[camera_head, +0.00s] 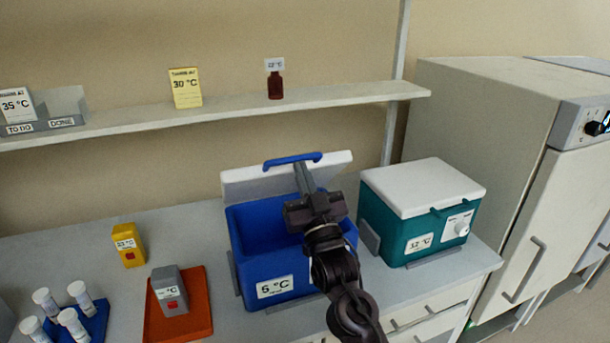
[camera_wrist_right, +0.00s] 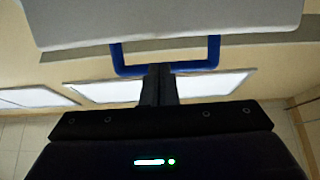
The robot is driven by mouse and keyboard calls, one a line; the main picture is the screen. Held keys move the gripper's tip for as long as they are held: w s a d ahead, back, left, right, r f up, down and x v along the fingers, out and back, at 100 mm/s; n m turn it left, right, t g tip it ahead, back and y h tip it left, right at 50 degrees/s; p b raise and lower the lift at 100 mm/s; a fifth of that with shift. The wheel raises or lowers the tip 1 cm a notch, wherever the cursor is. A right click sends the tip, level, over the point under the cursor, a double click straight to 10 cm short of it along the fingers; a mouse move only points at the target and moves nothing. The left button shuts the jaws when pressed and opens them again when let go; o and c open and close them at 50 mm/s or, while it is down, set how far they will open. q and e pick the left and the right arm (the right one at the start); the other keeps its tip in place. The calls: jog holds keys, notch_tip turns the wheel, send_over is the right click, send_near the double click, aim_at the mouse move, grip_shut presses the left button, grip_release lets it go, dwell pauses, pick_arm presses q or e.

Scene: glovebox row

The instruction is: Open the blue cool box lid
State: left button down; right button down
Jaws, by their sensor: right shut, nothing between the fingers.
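The blue cool box (camera_head: 262,262) stands on the bench with a "5 °C" label on its front. Its white lid (camera_head: 240,183) is raised and leans back behind the box, and the blue inside shows. The lid's blue handle (camera_head: 291,160) is at the lid's upper edge; it also shows in the right wrist view (camera_wrist_right: 122,62). My right gripper (camera_head: 301,168) is shut and empty, reaching over the box with its fingertips at or close to the handle. I cannot tell whether they touch. My right arm hides part of the box's right side. My left gripper is not in view.
A teal cool box (camera_head: 385,222) with a closed white lid stands right of the blue one. An orange tray (camera_head: 154,327) with a grey device, a yellow device (camera_head: 129,245) and a blue rack of vials (camera_head: 97,325) are at left. A shelf (camera_head: 230,110) runs above.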

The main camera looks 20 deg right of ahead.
jog(key=w+r+g+p, duration=0.1)
jog(key=r+p, duration=0.1)
jog(key=w+r+g+p, duration=0.1)
jog(key=w+r+p, duration=0.1)
jog(key=shift+w+r, duration=0.1)
jog(key=shift+r, duration=0.1)
jog(key=w+r+g+p, duration=0.1)
jog(key=w+r, duration=0.3)
jog(key=w, duration=0.7)
jog(key=shift+w+a+p, duration=0.2)
jog(key=shift+a+p, duration=0.05)
jog(key=shift+p, duration=0.4)
